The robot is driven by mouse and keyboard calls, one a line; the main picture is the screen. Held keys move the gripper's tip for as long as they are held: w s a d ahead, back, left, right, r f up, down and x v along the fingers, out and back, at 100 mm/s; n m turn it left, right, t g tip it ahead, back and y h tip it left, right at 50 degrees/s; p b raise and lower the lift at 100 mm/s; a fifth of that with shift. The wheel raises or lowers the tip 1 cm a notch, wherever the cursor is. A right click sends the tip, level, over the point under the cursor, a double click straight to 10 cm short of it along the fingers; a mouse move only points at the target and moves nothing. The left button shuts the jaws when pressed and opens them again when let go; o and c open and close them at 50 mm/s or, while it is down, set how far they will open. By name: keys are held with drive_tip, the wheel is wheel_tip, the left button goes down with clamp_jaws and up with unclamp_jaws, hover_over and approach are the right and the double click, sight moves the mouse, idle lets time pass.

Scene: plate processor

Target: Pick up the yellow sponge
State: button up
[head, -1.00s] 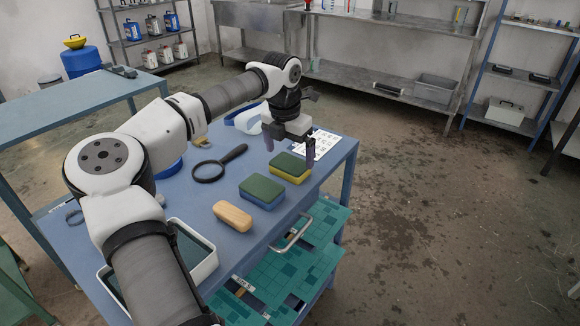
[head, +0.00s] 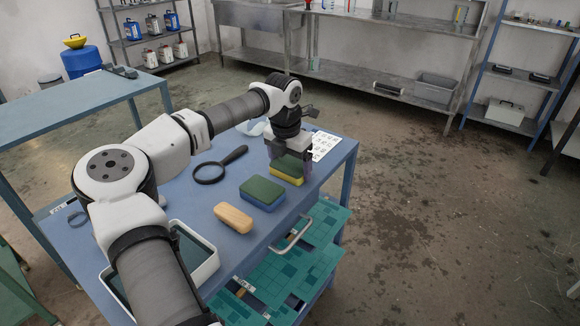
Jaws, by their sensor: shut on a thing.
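The yellow sponge (head: 287,175) has a green top and lies on the blue table (head: 315,207) near its far right part. My gripper (head: 291,167) points down over it, with its fingers on either side of the sponge, shut on it. The sponge's far part is hidden behind the gripper. The sponge seems to rest on or very near the table; a gap below it cannot be made out.
A blue sponge with a green top (head: 262,193) lies just nearer. A tan block (head: 233,216), a black magnifying glass (head: 210,173) and a white-rimmed tray (head: 207,268) are also on the table. A white printed sheet (head: 325,145) lies beyond the gripper.

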sight(290, 165)
wheel_tip(290, 165, up, 20)
drive_tip(key=shift+b, duration=0.4)
drive_tip(key=shift+o, duration=1.2)
drive_tip(key=shift+c, duration=0.8)
drive_tip(key=shift+s, duration=0.1)
